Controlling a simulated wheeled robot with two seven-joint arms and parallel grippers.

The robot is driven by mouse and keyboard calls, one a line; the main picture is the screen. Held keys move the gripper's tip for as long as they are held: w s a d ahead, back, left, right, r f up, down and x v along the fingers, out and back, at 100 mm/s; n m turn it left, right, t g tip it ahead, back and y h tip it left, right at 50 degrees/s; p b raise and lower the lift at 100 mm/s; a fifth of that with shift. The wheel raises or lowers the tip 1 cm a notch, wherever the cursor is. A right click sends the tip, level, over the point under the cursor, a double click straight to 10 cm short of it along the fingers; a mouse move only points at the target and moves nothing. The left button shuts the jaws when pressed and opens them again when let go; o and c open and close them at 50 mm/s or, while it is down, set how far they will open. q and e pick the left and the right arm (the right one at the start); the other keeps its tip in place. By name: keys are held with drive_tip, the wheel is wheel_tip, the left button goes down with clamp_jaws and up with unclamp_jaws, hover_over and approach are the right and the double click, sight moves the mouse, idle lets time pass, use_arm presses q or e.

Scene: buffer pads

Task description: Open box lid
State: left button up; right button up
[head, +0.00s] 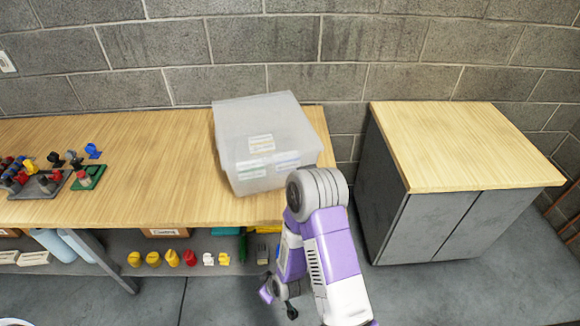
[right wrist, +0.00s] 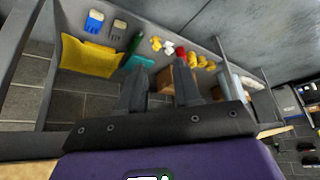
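A translucent whitish plastic box (head: 235,135) with several labels on its front stands at the right end of the wooden workbench. Its lid (head: 255,105) appears to lie shut on top; the lid's edge is hard to make out. My right arm's elbow is just in front of the box's lower right corner. My right gripper (head: 279,300) hangs low in front of the bench, below and apart from the box. In the right wrist view, its two fingers (right wrist: 161,88) are apart with nothing between them. My left gripper is in neither view.
The workbench (head: 150,170) carries several small coloured parts on pads (head: 50,180) at the left. A lower shelf (head: 200,245) holds yellow, red and white pieces. A wood-topped cabinet (head: 460,145) stands to the right. A block wall is behind. The bench's middle is clear.

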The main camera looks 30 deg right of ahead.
drive_tip(key=w+d+r+n+t+h, duration=0.3)
drive_tip(key=w+d+r+n+t, duration=0.2)
drive_tip(key=w+d+r, duration=0.35)
drive_tip(key=n+t+h, duration=0.4)
drive_tip(key=n+t, duration=0.3)
approach(276, 162)
drive_tip(key=shift+x, duration=3.95)
clamp_jaws()
